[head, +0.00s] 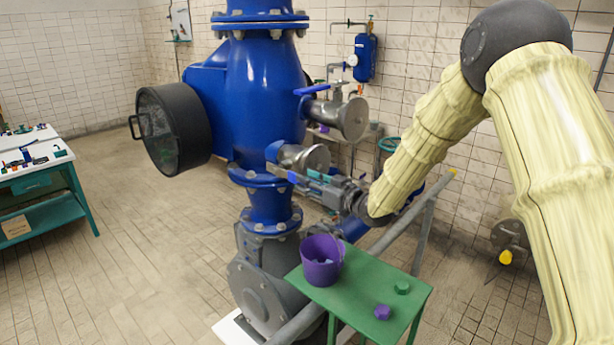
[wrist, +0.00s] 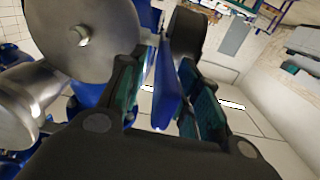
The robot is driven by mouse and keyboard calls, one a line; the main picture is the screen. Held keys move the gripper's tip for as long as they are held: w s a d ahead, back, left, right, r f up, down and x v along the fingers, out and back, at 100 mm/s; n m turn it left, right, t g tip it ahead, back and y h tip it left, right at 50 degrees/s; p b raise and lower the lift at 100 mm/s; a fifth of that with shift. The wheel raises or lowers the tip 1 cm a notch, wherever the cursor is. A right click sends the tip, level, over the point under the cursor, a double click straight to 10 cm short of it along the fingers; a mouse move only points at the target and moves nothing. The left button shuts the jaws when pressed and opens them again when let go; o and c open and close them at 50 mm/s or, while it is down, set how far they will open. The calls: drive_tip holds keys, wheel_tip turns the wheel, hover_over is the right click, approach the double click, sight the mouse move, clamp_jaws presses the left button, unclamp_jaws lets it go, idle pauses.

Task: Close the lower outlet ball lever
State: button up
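The lower outlet is a short metal stub with a round end disc (head: 316,158) on the right side of the blue pump body. Its blue lever (head: 294,178) shows just below the disc, by my gripper (head: 303,182). In the wrist view the blue lever (wrist: 167,88) stands between the two fingers of my gripper (wrist: 162,100), with visible gaps beside it. The fingers are apart, with teal pads. The metal disc (wrist: 95,35) is just left of the fingers. Contact with the lever cannot be made out.
The upper outlet (head: 350,118) with its own blue lever (head: 311,90) is above. A green table (head: 350,305) with a purple bucket (head: 321,270) stands below my gripper. A grey rail (head: 405,222) slopes behind the table. A workbench (head: 50,170) is far left.

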drive_tip(key=shift+w+a, duration=0.3)
drive_tip(key=shift+a, duration=0.05)
clamp_jaws()
drive_tip(key=shift+f+b, duration=0.2)
drive_tip(key=shift+b, duration=0.15)
